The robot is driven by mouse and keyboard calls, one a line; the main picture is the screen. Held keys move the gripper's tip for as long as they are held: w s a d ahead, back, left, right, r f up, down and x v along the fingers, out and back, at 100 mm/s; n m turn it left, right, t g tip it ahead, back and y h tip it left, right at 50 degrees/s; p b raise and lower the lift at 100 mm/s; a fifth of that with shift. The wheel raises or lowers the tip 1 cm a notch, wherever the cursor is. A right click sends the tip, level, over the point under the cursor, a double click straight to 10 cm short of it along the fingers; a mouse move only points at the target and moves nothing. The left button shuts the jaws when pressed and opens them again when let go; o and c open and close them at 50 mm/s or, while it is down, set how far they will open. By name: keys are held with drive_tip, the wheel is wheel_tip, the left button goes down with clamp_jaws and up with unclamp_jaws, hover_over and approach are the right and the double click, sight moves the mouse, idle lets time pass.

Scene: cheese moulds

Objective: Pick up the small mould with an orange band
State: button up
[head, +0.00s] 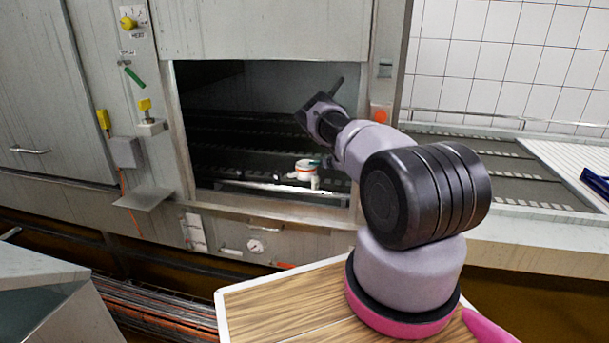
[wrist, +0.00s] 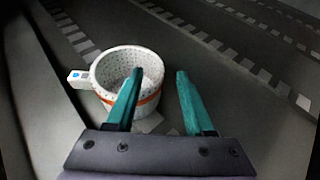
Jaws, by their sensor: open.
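The small mould (wrist: 112,92) is a white, speckled, perforated cup with an orange band round its lower wall and a pale tab on its left side. It stands upright on the dark surface. In the head view the mould (head: 304,174) is small and white inside the chamber opening. My gripper (wrist: 160,72) is open and empty. In the wrist view its left teal finger overlaps the mould's opening and right wall, and its right finger lies to the right of the mould. The left finger hides part of the near right side. I cannot tell whether it touches the mould.
The chamber opening (head: 205,208) has metal side walls and a front sill around my arm. Dark slatted belts (head: 225,140) lie inside. Right of the mould the dark surface (wrist: 225,75) is clear. A blue object (head: 595,182) lies at the far right outside.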

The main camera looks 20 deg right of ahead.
drive_tip(key=shift+x, duration=1.95)
clamp_jaws()
